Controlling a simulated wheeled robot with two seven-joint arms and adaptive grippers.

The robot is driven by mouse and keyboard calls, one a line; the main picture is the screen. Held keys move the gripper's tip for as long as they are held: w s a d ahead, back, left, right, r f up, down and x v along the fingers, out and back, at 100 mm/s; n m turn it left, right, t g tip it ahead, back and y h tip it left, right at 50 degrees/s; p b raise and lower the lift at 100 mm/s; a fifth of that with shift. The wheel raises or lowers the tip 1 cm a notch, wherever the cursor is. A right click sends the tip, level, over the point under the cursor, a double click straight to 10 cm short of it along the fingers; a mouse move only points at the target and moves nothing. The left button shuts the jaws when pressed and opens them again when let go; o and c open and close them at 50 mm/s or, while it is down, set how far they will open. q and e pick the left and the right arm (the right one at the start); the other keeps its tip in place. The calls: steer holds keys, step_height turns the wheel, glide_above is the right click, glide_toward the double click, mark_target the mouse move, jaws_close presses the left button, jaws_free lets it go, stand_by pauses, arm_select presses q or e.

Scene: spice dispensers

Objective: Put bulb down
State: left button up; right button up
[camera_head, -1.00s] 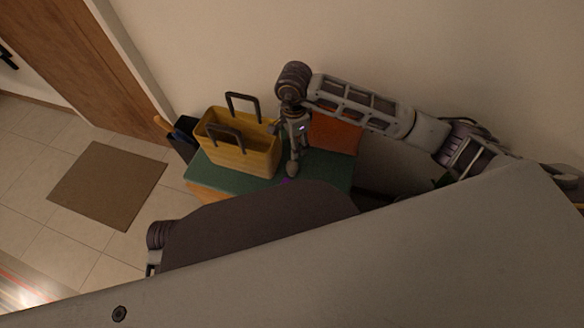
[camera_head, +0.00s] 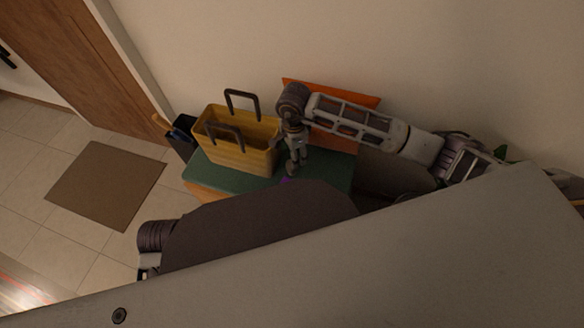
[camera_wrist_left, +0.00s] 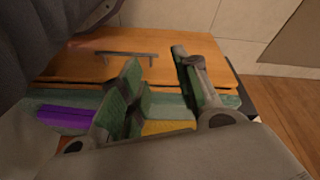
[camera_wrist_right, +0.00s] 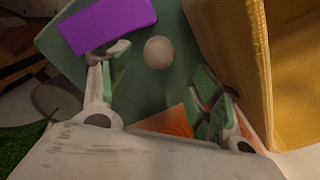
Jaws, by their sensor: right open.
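The bulb shows as a pale round thing (camera_wrist_right: 158,52) in the right wrist view. It is over the green top (camera_wrist_right: 178,95) of a cabinet, beside a purple block (camera_wrist_right: 108,24). My right gripper (camera_wrist_right: 160,68) is open, its fingers on either side of the bulb's line and apart from it. In the head view my right gripper (camera_head: 292,165) points down over the green top, right of the yellow basket (camera_head: 238,145). The bulb is not clear there. My left gripper (camera_wrist_left: 158,85) looks open and empty in the left wrist view, in front of a wooden cabinet front (camera_wrist_left: 110,68).
The yellow basket with dark handles stands close to the right gripper. An orange panel (camera_head: 345,95) stands at the wall behind the right arm. A dark container (camera_head: 180,138) is left of the basket. A brown mat (camera_head: 105,185) lies on the tiled floor.

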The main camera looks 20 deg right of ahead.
steer(key=shift+f, duration=0.85)
arm_select(q)
steer(key=shift+s+d+r, duration=0.1)
steer(key=shift+r, duration=0.35)
steer(key=shift+f, duration=0.15)
arm_select(e)
steer(key=shift+f+b, duration=0.35)
steer(key=shift+f, duration=0.15)
steer(key=f+b, duration=0.1)
steer(key=f, duration=0.2)
steer(key=shift+s+f, duration=0.2)
steer(key=shift+f, duration=0.4)
arm_select(q)
steer(key=shift+d+f+t+h, duration=0.15)
steer(key=shift+d+f+t, duration=0.05)
steer(key=shift+f, duration=0.25)
steer(key=shift+d+f+t+h, duration=0.15)
steer(key=shift+d+f+t, duration=0.05)
steer(key=shift+f, duration=0.25)
steer(key=shift+w, duration=0.2)
